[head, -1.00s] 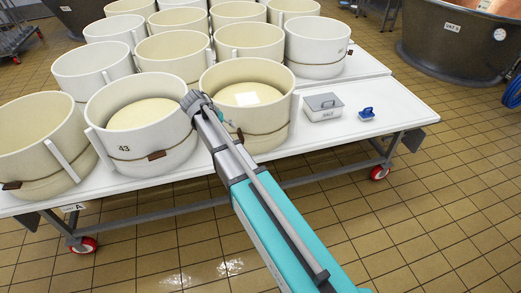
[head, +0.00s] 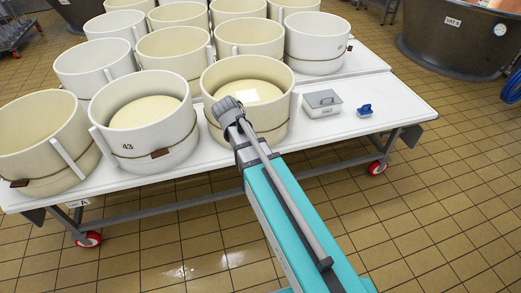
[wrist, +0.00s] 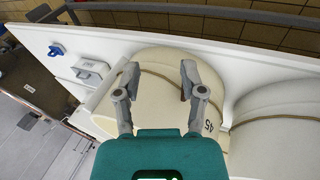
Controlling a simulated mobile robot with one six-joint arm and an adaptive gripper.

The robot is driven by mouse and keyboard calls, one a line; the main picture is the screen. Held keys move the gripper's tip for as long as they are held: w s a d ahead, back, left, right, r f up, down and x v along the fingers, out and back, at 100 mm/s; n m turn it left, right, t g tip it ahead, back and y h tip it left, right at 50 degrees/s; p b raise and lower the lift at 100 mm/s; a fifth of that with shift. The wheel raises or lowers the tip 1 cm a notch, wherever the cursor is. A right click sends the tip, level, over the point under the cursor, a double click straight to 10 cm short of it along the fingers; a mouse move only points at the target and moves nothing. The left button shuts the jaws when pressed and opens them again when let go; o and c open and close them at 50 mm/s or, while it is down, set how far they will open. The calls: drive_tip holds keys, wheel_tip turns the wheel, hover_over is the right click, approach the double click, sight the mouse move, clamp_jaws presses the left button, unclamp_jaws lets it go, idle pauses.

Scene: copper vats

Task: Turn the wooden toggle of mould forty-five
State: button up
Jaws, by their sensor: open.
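Mould forty-five is a cream round tub with a cord around it. It stands at the front right of the group in the head view (head: 277,120), and its number shows in the wrist view (wrist: 210,127). My gripper (wrist: 159,78) is open, its two fingers spread in front of this mould's wall and cord. I cannot tell whether they touch it. In the head view my wrist hides part of the mould's front.
Mould 43 (head: 180,137), with its own brown toggle (head: 160,153), stands to the left on the same white table (head: 400,105). A lidded salt box (head: 322,104) and a small blue object (head: 365,110) lie to the right. Several more moulds stand behind.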

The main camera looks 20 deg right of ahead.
drive_tip(key=s+d+r+n+y+p, duration=0.1)
drive_tip(key=s+d+p, duration=0.1)
drive_tip(key=s, duration=0.5)
drive_tip(key=shift+s+r, duration=0.35)
drive_tip(key=shift+s, duration=0.05)
drive_tip(key=shift+s+a+f+m+g+y, duration=0.1)
drive_tip(key=shift+s+a+g+y, duration=0.15)
drive_tip(key=shift+s+y, duration=0.3)
drive_tip(key=shift+s+a+f+m+g+y, duration=0.15)
drive_tip(key=shift+s+a+y, duration=0.1)
drive_tip(key=shift+s+y, duration=0.35)
drive_tip(key=shift+s+a+f+m+g+y, duration=0.1)
drive_tip(key=shift+s+a+g+y, duration=0.15)
drive_tip(key=shift+s+y, duration=0.3)
drive_tip(key=shift+s, duration=0.1)
